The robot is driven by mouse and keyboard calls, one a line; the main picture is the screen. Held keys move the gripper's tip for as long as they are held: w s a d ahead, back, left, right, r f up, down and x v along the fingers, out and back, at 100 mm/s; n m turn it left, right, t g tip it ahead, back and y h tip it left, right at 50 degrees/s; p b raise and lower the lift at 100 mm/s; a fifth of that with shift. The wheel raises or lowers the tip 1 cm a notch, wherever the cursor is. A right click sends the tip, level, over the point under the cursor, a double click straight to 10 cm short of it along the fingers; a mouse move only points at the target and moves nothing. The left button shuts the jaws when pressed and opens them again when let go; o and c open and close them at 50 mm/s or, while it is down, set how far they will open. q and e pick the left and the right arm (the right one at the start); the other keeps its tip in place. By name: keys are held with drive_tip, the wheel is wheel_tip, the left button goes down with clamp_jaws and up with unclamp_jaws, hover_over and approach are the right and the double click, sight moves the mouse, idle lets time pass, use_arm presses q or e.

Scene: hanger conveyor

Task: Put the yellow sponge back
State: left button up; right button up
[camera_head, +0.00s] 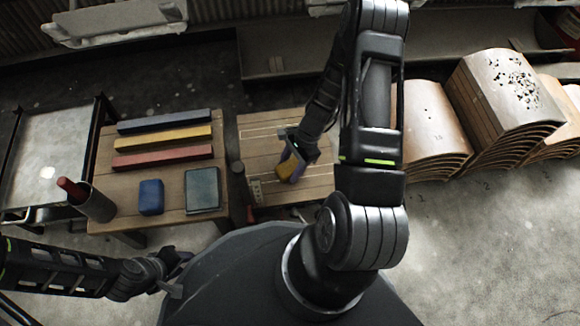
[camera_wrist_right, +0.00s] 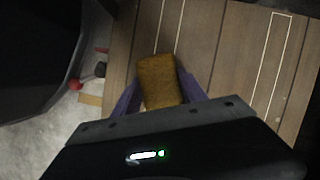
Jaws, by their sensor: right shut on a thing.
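The yellow sponge (camera_head: 287,169) is between the fingers of my right gripper (camera_head: 292,160), over the wooden table at the centre of the head view. In the right wrist view the sponge (camera_wrist_right: 158,80) sits between the two purple fingers of the right gripper (camera_wrist_right: 158,92), which is shut on it. White outlines are marked on the planks near it. Whether the sponge touches the table is hard to tell. My left gripper (camera_head: 176,274) is low at the left in the head view, away from the sponge, and its fingers are too small to read.
The left wooden table (camera_head: 118,200) holds a blue bar (camera_head: 164,121), a yellow bar (camera_head: 162,138), a red bar (camera_head: 162,157), a blue block (camera_head: 151,197), a dark flat block (camera_head: 203,189) and a cup (camera_head: 96,204). Curved wooden stacks (camera_head: 500,95) stand at the right.

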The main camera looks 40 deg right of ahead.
drive_tip(key=shift+f, duration=0.15)
drive_tip(key=o, duration=1.2)
drive_tip(key=shift+r, duration=0.3)
drive_tip(key=p+v, duration=0.5)
drive_tip(key=v, duration=0.6)
drive_tip(key=shift+d+r, duration=0.2)
drive_tip(key=shift+r, duration=0.15)
